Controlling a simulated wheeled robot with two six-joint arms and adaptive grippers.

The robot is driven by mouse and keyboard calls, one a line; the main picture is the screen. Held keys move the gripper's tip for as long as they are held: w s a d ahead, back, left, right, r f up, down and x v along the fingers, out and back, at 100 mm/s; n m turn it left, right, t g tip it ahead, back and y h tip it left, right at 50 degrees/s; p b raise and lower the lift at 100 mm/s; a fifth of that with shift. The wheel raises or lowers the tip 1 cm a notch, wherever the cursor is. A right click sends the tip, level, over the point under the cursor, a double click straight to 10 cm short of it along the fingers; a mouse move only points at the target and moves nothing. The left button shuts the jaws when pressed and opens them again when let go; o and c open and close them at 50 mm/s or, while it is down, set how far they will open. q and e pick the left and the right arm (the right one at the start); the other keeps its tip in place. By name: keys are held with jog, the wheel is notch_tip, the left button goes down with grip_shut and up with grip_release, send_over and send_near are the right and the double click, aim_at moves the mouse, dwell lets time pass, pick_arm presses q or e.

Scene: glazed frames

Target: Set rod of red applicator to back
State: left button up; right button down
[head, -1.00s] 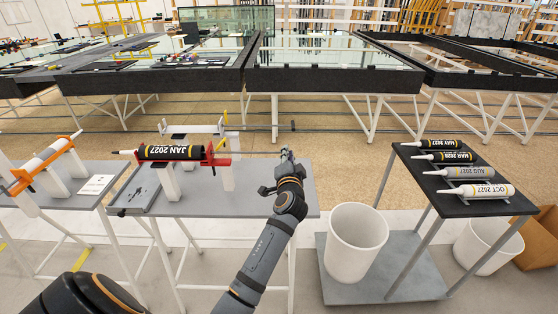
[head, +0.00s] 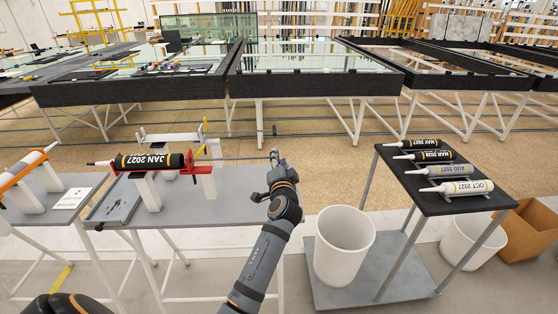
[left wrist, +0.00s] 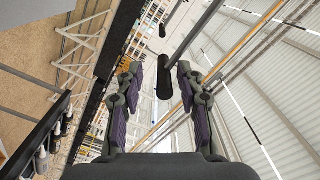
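The red applicator (head: 189,162) rests on white supports on a grey table. A black cartridge marked JAN 2027 (head: 150,161) lies in it, with its nozzle pointing left. My right gripper is not in view.
A white applicator (head: 168,138) stands behind the red one, and an orange applicator (head: 25,166) at the left. A dark rack (head: 452,202) with several cartridges is at the right, beside a white bin (head: 344,250). The grey table (head: 235,206) is clear at its right.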

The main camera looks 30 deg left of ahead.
pick_arm(q)
jog(key=shift+r, duration=0.1)
notch_tip(320, 180, up, 10)
jog(key=shift+f, duration=0.1)
dwell(0.6)
